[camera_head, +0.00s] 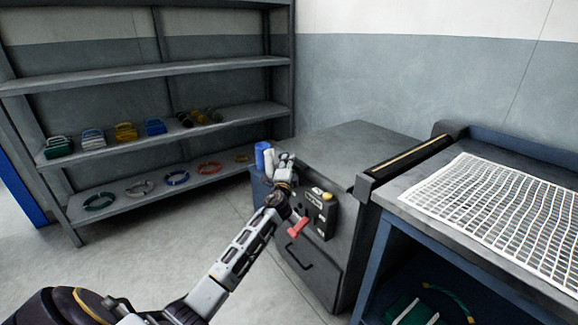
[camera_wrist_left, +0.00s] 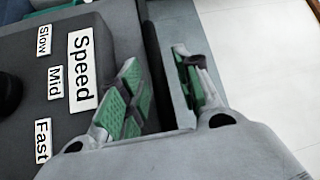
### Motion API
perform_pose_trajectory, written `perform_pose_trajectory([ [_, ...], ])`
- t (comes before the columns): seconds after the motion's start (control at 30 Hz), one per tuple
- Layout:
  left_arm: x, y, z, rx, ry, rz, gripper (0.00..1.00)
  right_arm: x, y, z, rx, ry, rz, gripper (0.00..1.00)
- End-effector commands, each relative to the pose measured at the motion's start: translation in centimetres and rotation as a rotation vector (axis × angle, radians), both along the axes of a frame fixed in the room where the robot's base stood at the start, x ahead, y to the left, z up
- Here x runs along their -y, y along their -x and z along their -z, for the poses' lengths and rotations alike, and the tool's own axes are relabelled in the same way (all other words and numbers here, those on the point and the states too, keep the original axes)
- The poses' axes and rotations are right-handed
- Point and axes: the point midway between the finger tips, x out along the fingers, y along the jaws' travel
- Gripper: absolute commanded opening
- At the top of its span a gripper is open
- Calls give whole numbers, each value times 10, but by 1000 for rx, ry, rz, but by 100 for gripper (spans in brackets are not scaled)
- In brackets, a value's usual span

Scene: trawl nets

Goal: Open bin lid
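A grey cabinet (camera_head: 357,143) stands in the middle of the head view. Its front panel (camera_head: 316,277) has a black bar handle (camera_head: 299,257) and looks closed. I cannot tell whether this panel is the bin lid; no other lid shows clearly. My left gripper (camera_head: 286,163) is at the cabinet's upper left front corner, above and left of the handle. In the left wrist view the gripper (camera_wrist_left: 163,88) has its green-padded fingers apart, with nothing clearly held. They are close beside a dark box with a Speed label (camera_wrist_left: 83,68). My right gripper is not in view.
A control box (camera_head: 318,212) with a yellow button and a red lever (camera_head: 298,227) juts from the cabinet front. Blue and white cylinders (camera_head: 263,158) are by the gripper. A table with white netting (camera_head: 500,208) stands right; shelves (camera_head: 150,75) stand left. Floor is clear left.

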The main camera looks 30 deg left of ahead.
Motion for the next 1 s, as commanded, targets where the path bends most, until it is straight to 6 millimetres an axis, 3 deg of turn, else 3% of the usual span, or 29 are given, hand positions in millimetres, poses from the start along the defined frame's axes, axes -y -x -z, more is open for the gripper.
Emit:
perform_pose_trajectory([
  [0.3, 0, -1, -1, 0, 0, 0, 34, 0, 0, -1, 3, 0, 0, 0],
  [0.6, 0, -1, -1, 0, 0, 0, 0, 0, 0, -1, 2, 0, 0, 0],
  [1.0, 0, -1, -1, 0, 0, 0, 0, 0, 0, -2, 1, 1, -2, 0],
])
